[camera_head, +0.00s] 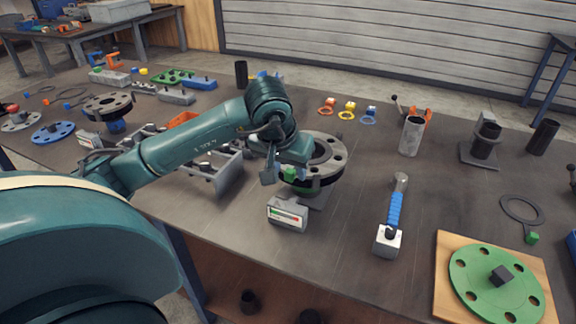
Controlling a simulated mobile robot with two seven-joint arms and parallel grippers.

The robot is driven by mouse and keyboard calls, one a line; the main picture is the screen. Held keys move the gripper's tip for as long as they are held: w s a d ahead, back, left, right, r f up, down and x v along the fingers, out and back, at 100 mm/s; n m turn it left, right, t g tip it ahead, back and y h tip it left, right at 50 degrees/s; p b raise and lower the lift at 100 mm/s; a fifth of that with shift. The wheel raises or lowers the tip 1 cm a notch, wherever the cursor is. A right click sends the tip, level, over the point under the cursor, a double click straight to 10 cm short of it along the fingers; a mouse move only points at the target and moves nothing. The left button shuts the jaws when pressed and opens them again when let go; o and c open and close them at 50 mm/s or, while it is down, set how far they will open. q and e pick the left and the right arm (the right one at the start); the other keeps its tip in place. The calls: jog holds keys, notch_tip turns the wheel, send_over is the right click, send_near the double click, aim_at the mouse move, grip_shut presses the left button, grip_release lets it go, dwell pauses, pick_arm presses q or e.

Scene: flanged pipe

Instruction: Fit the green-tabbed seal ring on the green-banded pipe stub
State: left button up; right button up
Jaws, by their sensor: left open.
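A green tab (289,173) shows between the fingers of my left gripper (286,172), at the near left edge of a grey flanged pipe part (332,163) in the middle of the table. The left gripper points down and is open around the tab. A thin green strip (304,189) curves below the flange's near edge; I cannot tell whether it is a ring or the stub's band. The gripper hides part of the flange. A flat dark ring with a green tab (533,238) lies at the right. My right gripper is not in view.
A small gauge box (288,214) stands just in front of the flange. A blue-handled tool (394,210) lies to its right, and a green disc (497,284) sits on a board at the near right. Orange, yellow and blue tabbed rings lie behind.

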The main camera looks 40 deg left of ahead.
pick_arm(q)
jog(key=shift+s+r, duration=0.1)
jog(key=shift+r, duration=0.3)
jog(key=w+p+v, duration=0.1)
jog(key=p+v, duration=0.2)
jog(key=v, duration=0.7)
jog(key=w+a+r+p+v, duration=0.1)
jog(key=p+v, duration=0.3)
jog(key=v, duration=0.6)
jog(key=shift+w+r, duration=0.4)
jog(key=shift+r, duration=0.15)
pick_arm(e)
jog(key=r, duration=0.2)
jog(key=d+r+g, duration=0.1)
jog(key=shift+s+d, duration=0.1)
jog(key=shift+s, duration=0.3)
